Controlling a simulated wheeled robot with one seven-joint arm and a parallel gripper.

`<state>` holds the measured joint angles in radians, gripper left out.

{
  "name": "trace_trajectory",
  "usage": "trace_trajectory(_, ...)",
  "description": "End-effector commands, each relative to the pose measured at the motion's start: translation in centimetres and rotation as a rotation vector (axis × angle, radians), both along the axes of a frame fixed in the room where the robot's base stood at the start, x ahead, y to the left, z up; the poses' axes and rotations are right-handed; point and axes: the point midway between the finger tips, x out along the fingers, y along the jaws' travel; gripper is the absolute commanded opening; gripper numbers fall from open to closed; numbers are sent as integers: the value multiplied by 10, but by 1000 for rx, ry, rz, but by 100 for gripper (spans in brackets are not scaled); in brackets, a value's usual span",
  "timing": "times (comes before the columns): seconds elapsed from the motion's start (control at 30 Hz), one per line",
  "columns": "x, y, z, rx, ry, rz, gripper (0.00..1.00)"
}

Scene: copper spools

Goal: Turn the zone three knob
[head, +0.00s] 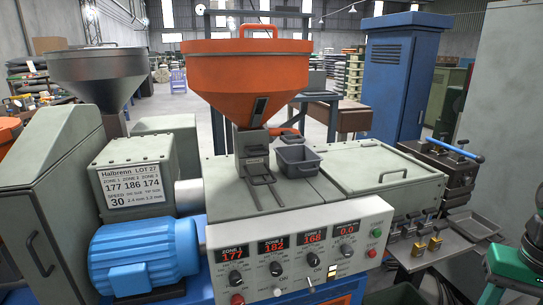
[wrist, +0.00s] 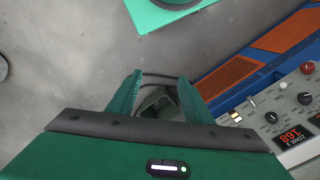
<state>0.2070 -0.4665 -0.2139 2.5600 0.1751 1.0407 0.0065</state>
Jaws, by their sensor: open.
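The zone three knob (head: 313,259) is a small dark round knob on the pale sloping control panel (head: 379,221), below the red ZONE 3 display (head: 312,236), which reads 168. In the wrist view the panel is upside down at the right edge, and the zone three knob (wrist: 271,117) sits beside the 168 display (wrist: 290,137). My gripper (wrist: 160,95) is open, with nothing between its green fingers. It is apart from the panel, off to its side over the floor. Part of my green arm (head: 515,265) shows at the lower right of the head view.
Other knobs (head: 276,268) and switches (head: 332,270) sit close around the zone three knob. An orange hopper (head: 246,75) stands above the machine, a blue motor (head: 145,255) at left. A grey tray (head: 475,232) and metal fixtures lie right of the panel.

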Motion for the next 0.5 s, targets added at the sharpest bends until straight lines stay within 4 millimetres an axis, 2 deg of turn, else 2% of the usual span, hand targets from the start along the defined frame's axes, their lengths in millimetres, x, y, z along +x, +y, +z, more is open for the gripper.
trace_trajectory(0.13,0,0,0,-1,-1,1,46)
trace_trajectory(0.2,-7,1,5,-4,-17,14,46)
trace_trajectory(0.27,1,2,5,-13,-22,36,46)
trace_trajectory(0.37,29,6,4,-40,-41,104,46)
trace_trajectory(0.5,83,24,0,-89,-85,239,46)
